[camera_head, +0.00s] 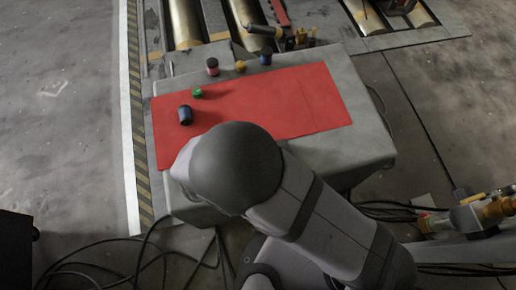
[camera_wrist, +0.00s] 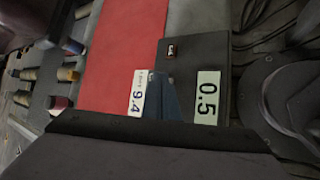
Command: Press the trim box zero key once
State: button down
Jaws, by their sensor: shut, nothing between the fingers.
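A dark box (camera_wrist: 195,62), apparently the trim box, shows in the wrist view beside the red mat. It carries a pale display reading 0.5 (camera_wrist: 207,97). A small pale-and-brown piece (camera_wrist: 171,49) stands out near its upper left corner; I cannot tell whether it is the zero key. Another white panel reading 9.4 (camera_wrist: 137,93) lies to the left. My gripper (camera_wrist: 163,88), a blue-grey wedge in the wrist view, is shut and empty, over the box's left edge; contact cannot be told. In the head view my arm hides the gripper and the box.
The red mat (camera_head: 265,102) covers much of the grey bench (camera_head: 365,125). A dark blue cylinder (camera_head: 185,115) and a green piece (camera_head: 197,93) are on its left part. Several small coloured pieces stand along the bench's far edge. Cables (camera_head: 85,262) lie on the floor.

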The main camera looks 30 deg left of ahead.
jog(key=shift+f+b, duration=0.35)
dwell(0.4)
dwell(0.3)
jog(key=shift+r+p, duration=0.65)
jog(key=shift+r, duration=0.15)
jog(key=shift+r, duration=0.1)
jog(key=shift+r+p, duration=2)
jog(key=shift+r, duration=0.45)
